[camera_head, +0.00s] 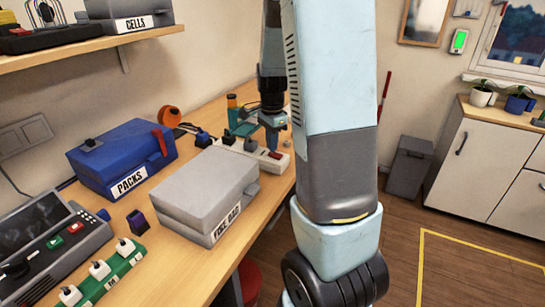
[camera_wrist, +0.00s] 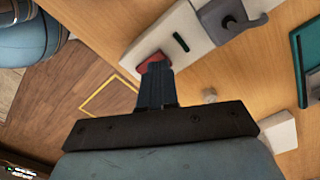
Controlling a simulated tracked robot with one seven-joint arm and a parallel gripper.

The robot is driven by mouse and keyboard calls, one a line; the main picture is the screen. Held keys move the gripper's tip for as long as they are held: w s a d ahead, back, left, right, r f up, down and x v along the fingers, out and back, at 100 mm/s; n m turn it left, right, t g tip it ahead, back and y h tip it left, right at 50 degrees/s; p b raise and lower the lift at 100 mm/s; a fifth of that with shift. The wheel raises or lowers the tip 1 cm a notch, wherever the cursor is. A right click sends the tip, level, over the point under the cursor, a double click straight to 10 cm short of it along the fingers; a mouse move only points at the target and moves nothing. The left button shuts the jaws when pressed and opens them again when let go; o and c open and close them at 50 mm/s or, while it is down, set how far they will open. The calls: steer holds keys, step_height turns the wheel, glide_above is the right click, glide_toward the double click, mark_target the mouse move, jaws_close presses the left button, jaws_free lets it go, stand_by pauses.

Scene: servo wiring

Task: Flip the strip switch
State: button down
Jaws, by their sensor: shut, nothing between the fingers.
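A white power strip (camera_head: 249,151) lies on the wooden workbench, partly behind my arm in the head view. Its red switch (camera_head: 275,155) is at the end nearest my arm. In the wrist view the strip (camera_wrist: 190,32) runs to the upper right, and the red switch (camera_wrist: 152,62) is at its near end. My gripper (camera_wrist: 155,68) is shut and empty, with its fingertips over the red switch. They cover part of it, and I cannot tell whether they touch it. In the head view my gripper (camera_head: 271,142) points down at the strip beside the switch.
Dark plugs (camera_wrist: 232,18) sit in the strip. A grey box marked "FUSE BAG" (camera_head: 208,188) and a blue box marked "PACKS" (camera_head: 120,155) stand on the bench. A green strip with white plugs (camera_head: 110,275) lies at the front. The bench edge is close to the switch.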

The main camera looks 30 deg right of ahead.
mark_target(272, 153)
steer(key=shift+f, duration=0.7)
stand_by(0.6)
steer(key=shift+r, duration=3.5)
steer(key=s+a+r+n+t, duration=0.2)
steer(key=s+a+r+n, duration=0.4)
steer(key=s, duration=0.4)
steer(key=s+a+r+n+t, duration=0.3)
steer(key=s+a+r+n, duration=0.4)
steer(key=s+n, duration=0.4)
steer(key=shift+s+a+r+t, duration=0.15)
steer(key=shift+s+r+t, duration=0.15)
steer(key=shift+r, duration=0.25)
